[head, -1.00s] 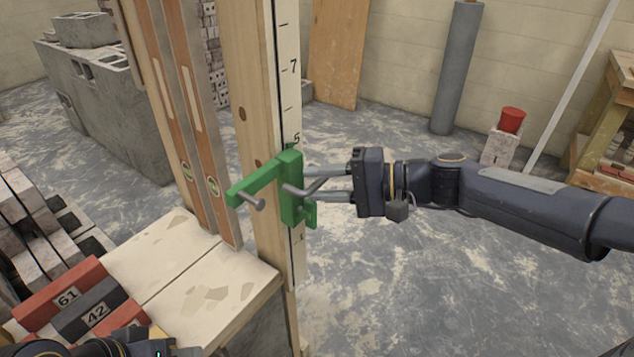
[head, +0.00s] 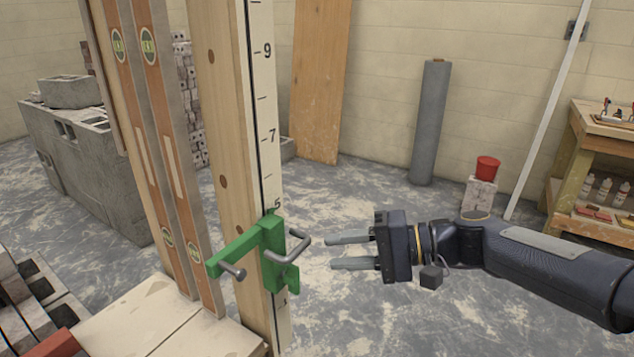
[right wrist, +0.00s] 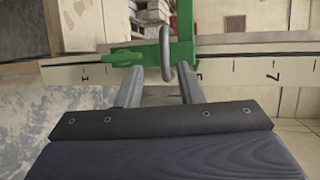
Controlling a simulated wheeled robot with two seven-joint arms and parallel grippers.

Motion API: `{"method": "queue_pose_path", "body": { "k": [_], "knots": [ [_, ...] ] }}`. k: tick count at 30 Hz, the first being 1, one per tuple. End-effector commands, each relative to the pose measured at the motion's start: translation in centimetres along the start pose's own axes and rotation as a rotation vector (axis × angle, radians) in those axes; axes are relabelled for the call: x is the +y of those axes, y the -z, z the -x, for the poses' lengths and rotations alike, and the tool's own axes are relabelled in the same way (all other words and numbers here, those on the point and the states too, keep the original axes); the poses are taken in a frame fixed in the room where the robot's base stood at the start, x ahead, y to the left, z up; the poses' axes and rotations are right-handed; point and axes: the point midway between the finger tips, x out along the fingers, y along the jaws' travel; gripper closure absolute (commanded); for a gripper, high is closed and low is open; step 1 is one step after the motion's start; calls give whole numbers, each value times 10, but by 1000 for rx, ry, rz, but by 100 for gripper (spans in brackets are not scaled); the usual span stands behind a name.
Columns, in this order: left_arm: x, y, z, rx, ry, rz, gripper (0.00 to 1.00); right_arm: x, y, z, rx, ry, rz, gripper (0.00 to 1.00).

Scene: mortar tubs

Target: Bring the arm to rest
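My right gripper (head: 350,252) is open and empty. Its two grey fingers point left toward a green clamp (head: 272,262) with a grey bent handle (head: 290,248). A gap of floor shows between the fingertips and the handle in the head view. The clamp sits on an upright wooden post (head: 225,150) with a numbered scale (head: 265,110), just below the 5 mark. In the right wrist view the clamp (right wrist: 184,25) and its handle stand beyond the spread fingers (right wrist: 160,88). My left gripper is not in view.
Two spirit levels (head: 160,130) lean beside the post. A pale slab top (head: 150,320) lies at lower left, with a red block (head: 55,343) at its edge. Grey blocks (head: 85,160) stand behind. A red bucket (head: 487,167), grey roll (head: 430,120) and wooden shelf (head: 590,150) stand at the back right.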

Motion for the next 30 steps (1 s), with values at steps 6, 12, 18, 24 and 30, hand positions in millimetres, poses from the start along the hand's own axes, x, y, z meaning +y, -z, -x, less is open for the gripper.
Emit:
{"method": "queue_pose_path", "body": {
  "k": [6,12,18,24,30],
  "knots": [
    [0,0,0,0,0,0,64,49,-66,32,70,-327,133,66],
    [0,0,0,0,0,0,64,112,-120,82,181,-625,254,66],
    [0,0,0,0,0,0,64,154,-150,115,266,-786,336,66],
    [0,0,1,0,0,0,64,188,-171,137,338,-895,409,66],
    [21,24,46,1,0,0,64,132,-172,149,329,-891,400,66]
  ]
}}
